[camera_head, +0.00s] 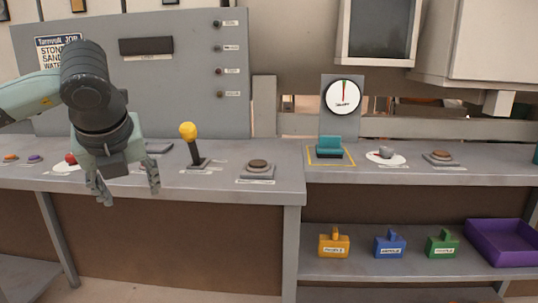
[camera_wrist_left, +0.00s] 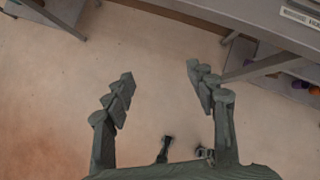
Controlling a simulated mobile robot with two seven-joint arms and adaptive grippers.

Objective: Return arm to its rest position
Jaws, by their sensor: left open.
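My left gripper (camera_head: 128,190) hangs in front of the left part of the grey workbench, fingers pointing down and spread apart with nothing between them. In the left wrist view the open fingers (camera_wrist_left: 160,90) show over bare floor, with the bench edge at the top. My right arm and gripper are not in view. A teal block (camera_head: 330,145) sits in a yellow-outlined square under a round dial gauge (camera_head: 343,97).
Yellow (camera_head: 334,244), blue (camera_head: 390,245) and green (camera_head: 442,245) blocks and a purple bin (camera_head: 500,245) occupy the lower right shelf.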

